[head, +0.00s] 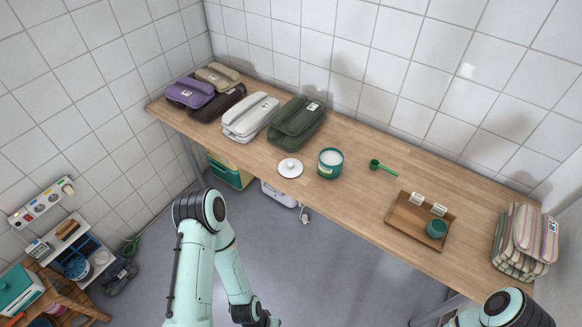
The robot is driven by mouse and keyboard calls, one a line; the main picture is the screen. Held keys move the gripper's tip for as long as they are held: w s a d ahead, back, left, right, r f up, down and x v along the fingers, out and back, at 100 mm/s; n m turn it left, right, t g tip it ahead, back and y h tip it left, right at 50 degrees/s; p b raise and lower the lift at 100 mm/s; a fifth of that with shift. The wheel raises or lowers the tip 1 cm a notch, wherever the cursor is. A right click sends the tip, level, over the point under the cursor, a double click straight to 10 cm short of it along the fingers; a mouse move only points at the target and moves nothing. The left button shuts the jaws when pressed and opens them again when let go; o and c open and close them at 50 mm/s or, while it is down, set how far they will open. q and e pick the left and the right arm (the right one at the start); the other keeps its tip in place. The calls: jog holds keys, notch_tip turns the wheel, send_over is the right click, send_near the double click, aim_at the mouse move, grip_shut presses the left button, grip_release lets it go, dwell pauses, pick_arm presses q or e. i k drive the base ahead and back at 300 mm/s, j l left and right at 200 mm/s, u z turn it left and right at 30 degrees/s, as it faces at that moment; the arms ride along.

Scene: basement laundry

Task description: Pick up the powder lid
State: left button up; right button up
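The powder lid (290,168) is a white round disc with a small knob on top. It lies flat, knob up, near the front edge of the wooden table. The open teal powder jar (329,168) stands just to its right, apart from it, with white powder inside. A green scoop (384,168) lies farther right. My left arm shows at the bottom centre, bent down below the table, and its gripper fingers are out of the frame. Only a joint of my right arm shows at the bottom right corner; its gripper is out of the frame.
Several folded cloth bundles, including a green one (297,125), stand behind and left of the lid. A wooden tray (408,223) holds a small teal cup and white cards. Striped folded cloths (524,240) lie at the right end. The table between scoop and tray is clear.

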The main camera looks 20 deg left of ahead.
aim_at(289, 169)
jog(key=z, duration=0.4)
jog(key=j+z, duration=0.9)
jog(key=k+j, duration=0.05)
